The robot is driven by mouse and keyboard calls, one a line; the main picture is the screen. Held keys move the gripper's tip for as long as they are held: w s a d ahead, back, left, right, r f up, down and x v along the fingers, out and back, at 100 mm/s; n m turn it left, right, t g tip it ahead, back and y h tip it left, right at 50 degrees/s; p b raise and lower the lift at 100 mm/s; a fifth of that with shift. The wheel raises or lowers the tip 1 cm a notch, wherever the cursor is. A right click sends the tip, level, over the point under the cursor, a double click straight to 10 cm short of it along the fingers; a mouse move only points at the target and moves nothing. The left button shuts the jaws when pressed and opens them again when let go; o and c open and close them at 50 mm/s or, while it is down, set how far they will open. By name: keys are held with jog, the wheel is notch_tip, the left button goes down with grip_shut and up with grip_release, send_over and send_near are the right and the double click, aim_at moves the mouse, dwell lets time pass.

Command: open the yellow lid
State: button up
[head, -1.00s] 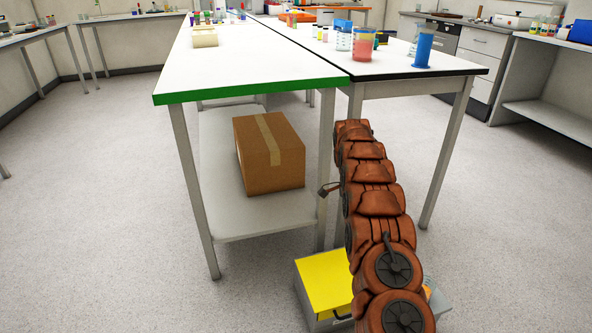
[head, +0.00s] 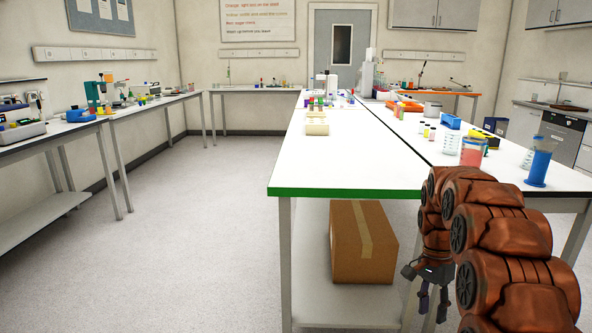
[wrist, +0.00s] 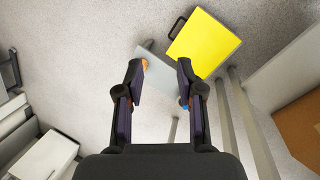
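The yellow lid (wrist: 204,43) shows in the wrist view at upper right, a flat square beyond my right fingertip. A black handle (wrist: 177,27) stands out at its left edge. The lid looks flat and closed, but the box under it is hidden. It is out of the head view now. My gripper (wrist: 160,68) is open and empty, its fingers wide apart and clear of the lid. In the head view my gripper (head: 432,287) hangs pointing down beside the table's near end.
A white table with a green front edge (head: 340,193) stands ahead. A cardboard box (head: 362,240) sits on its lower shelf and shows in the wrist view (wrist: 302,130). A grey panel (wrist: 156,58) lies left of the lid. The floor at left (head: 190,220) is clear.

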jog(key=s+a+r+n+p, duration=0.4)
jog(key=s+r+p, duration=0.2)
jog(key=s, duration=0.5)
jog(key=s+a+r+n+t+p, duration=0.1)
jog(key=s+a+r+n+p, duration=0.3)
jog(key=s+r+p, duration=0.3)
jog(key=s+a+r+n+p, duration=0.4)
jog(key=s+r, duration=0.7)
jog(key=s, duration=0.5)
jog(key=a+p, duration=0.1)
jog(key=p, duration=0.1)
jog(key=shift+a+p, duration=0.3)
jog(key=shift+a, duration=0.1)
jog(key=shift+s, duration=0.3)
jog(key=shift+c, duration=1.3)
grip_shut()
jog(key=shift+d, duration=0.1)
